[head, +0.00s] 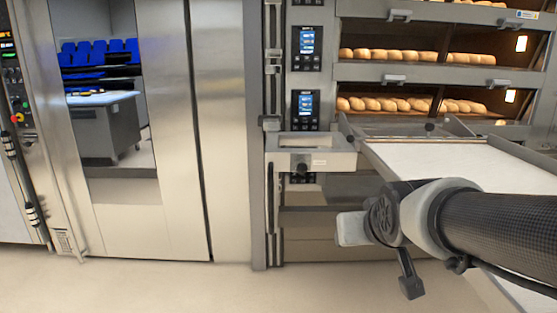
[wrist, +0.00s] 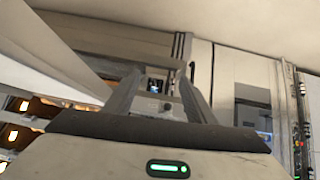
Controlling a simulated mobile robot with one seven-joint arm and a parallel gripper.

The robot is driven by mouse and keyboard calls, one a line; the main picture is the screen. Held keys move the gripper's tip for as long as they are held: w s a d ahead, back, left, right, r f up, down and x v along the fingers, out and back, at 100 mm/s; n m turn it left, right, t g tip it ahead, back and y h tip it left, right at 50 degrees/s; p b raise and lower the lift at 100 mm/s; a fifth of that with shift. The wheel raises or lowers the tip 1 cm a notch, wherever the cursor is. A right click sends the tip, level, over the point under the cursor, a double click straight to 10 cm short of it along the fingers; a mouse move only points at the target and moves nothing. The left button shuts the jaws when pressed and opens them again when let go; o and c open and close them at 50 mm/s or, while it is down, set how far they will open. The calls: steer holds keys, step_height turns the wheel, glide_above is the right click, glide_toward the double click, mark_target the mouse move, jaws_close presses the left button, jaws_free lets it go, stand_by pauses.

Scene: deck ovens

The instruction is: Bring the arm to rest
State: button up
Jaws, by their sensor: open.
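My arm enters the head view from the right edge, in front of the white loading board (head: 430,165). Its dark, ribbed link ends in a pale and black joint, with a grey pad to the left and a black piece hanging below. I cannot clearly make out the gripper fingers there. In the wrist view my gripper (wrist: 164,82) shows its two grey fingers standing apart, so it is open. Nothing is visible between the fingers except the distant oven front. A green light glows on the gripper body.
Deck ovens with rows of loaves (head: 385,104) stand behind the board at the right. A small control shelf (head: 310,160) juts out left of the board. Steel doors (head: 195,130) fill the middle left. The floor (head: 130,285) at the front left is clear.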

steer(key=s+a+f+g, duration=0.2)
steer(key=s+g, duration=0.2)
steer(key=s, duration=1.3)
step_height(320, 180, up, 28)
steer(key=p, duration=2.8)
steer(key=shift+w+y, duration=0.25)
steer(key=shift+y, duration=0.05)
steer(key=shift+f, duration=0.1)
